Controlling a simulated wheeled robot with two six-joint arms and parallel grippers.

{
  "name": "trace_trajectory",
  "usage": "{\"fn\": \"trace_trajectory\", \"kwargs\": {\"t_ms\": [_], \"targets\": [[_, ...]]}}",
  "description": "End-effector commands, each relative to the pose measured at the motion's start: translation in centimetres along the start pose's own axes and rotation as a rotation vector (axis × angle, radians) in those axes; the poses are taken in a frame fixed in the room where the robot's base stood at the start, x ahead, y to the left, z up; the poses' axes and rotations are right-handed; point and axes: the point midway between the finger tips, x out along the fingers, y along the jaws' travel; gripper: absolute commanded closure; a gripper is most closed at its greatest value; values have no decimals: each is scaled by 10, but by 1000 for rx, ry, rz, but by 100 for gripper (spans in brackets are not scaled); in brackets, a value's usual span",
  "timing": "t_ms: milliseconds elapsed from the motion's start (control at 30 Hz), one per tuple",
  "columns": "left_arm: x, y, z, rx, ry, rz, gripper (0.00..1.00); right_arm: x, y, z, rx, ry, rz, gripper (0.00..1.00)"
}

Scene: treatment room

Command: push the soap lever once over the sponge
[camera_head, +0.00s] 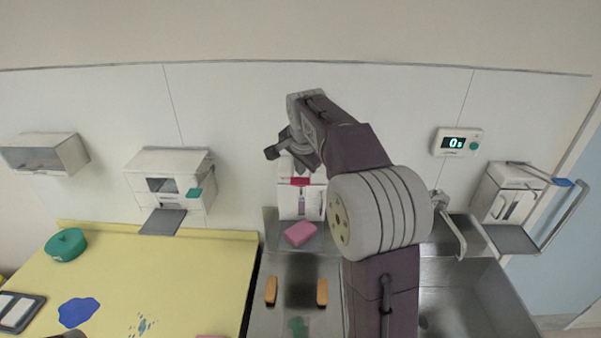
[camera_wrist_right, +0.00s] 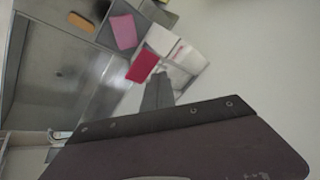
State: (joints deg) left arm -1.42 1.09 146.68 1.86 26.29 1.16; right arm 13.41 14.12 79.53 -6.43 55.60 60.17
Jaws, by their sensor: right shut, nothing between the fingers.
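A white wall dispenser (camera_head: 289,205) with a red lever (camera_head: 300,181) is at the middle of the wall. The red lever also shows in the right wrist view (camera_wrist_right: 142,64). A pink sponge (camera_head: 300,233) lies on the metal surface below the dispenser; it also shows in the wrist view (camera_wrist_right: 124,31). My right gripper (camera_head: 300,162) is shut and empty in front of the dispenser's upper part, close to the lever; its grey fingers (camera_wrist_right: 158,88) point toward the dispenser. I cannot tell whether they touch it.
Two orange blocks (camera_head: 271,290) (camera_head: 321,292) lie nearer me on the metal surface. A yellow-topped table (camera_head: 180,275) is at left. Another dispenser with a long arm (camera_head: 508,200) hangs at right. A timer (camera_head: 458,142) reads 0s. A sink is at lower right.

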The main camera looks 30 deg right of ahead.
Motion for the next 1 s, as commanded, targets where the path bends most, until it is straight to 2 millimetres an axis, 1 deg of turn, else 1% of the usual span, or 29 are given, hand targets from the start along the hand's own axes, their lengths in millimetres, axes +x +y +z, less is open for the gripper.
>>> {"fn": "trace_trajectory", "kwargs": {"t_ms": [1000], "targets": [[12,0,1,0,0,0,64,9,7,7,0,-2,2,100]]}}
